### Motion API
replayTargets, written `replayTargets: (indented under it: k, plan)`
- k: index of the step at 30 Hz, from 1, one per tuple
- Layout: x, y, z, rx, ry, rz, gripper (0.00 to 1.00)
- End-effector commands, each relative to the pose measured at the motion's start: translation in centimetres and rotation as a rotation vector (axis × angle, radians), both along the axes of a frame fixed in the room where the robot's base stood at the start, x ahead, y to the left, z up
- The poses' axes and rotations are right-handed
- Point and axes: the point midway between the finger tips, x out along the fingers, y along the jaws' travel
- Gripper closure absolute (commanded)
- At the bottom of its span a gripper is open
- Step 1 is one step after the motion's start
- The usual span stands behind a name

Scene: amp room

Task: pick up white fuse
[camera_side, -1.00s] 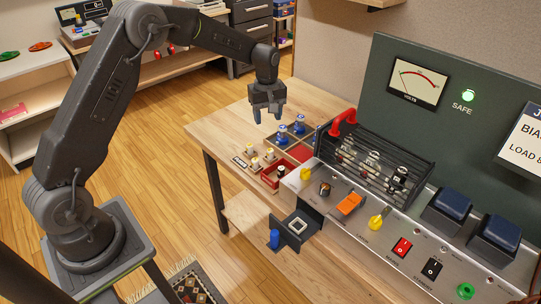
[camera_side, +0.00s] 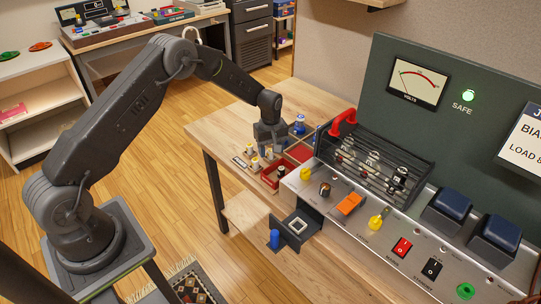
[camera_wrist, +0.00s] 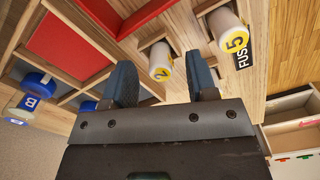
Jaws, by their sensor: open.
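White fuses with yellow ends stand in the wooden tray on the bench; one (camera_side: 254,164) shows just left of and below my gripper (camera_side: 270,149) in the side view. In the wrist view a white fuse marked 2 (camera_wrist: 161,62) lies between the two dark fingers of my open gripper (camera_wrist: 163,80), with a gap to each side. A second white fuse marked 5 (camera_wrist: 229,32) is beyond the right finger. In the side view my fingers hide part of the tray. I cannot tell how deep they reach around the fuse.
Blue-ended fuses (camera_side: 299,126) stand behind my gripper. The caged rack with a red handle (camera_side: 344,121) and the control panel (camera_side: 360,222) are to the right. The bench's back left (camera_side: 235,120) is clear.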

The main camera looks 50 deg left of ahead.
Motion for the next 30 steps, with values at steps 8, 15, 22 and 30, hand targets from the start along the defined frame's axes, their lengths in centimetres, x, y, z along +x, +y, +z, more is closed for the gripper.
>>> replayTargets:
  k: [8,15,22,30]
  plan:
    - [0.01,0.07,-1.30,0.001,-0.001,0.001,0.48]
    - [-0.02,0.07,-1.28,0.001,-0.001,0.001,0.61]
    - [-0.02,0.07,-1.27,0.001,-0.001,0.001,0.83]
    - [-0.02,0.07,-1.26,0.001,-0.001,0.001,1.00]
